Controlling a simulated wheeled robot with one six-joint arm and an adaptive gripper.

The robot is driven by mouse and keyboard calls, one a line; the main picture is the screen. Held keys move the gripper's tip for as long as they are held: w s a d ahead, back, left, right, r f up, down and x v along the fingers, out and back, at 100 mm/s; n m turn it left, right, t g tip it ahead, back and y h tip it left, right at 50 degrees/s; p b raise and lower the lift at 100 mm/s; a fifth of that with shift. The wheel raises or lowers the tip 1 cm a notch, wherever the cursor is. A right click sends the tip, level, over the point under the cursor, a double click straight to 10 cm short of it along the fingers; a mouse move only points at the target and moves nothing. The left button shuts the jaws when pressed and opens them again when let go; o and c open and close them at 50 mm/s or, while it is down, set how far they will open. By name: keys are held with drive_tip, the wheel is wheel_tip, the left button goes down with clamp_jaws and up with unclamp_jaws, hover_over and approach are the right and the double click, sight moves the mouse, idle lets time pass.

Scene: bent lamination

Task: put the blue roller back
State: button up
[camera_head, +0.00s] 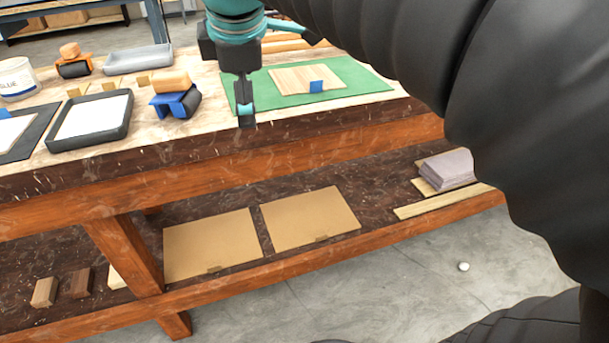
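The blue roller (178,103) sits on the workbench top, right of the black-rimmed glue tray (125,128). It has a blue frame, a dark roll and a wooden handle on top. My gripper (246,119) points down to the right of the blue roller, near the bench's front edge and in front of the green mat (364,85). It is apart from the roller, and nothing shows in it. Its fingers are seen edge-on and overlap, so I cannot tell how far apart they are.
An orange-framed roller (73,66), a grey tray (137,58), small wooden blocks (143,80) and a white glue tub (16,78) stand further back or left. A wooden sheet (288,80) with a blue piece (316,87) lies on the mat. A lower shelf holds brown panels (212,243).

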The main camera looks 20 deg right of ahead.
drive_tip(key=s+d+f+m, duration=0.2)
drive_tip(key=s+f+m, duration=0.5)
drive_tip(key=f+m, duration=0.1)
drive_tip(key=s+d+f+m, duration=0.3)
drive_tip(key=s+f+m, duration=0.4)
drive_tip(key=f, duration=0.4)
drive_tip(key=shift+d+f+m+t+y, duration=0.2)
drive_tip(key=shift+m+t+y, duration=0.1)
drive_tip(key=shift+m+t, duration=0.1)
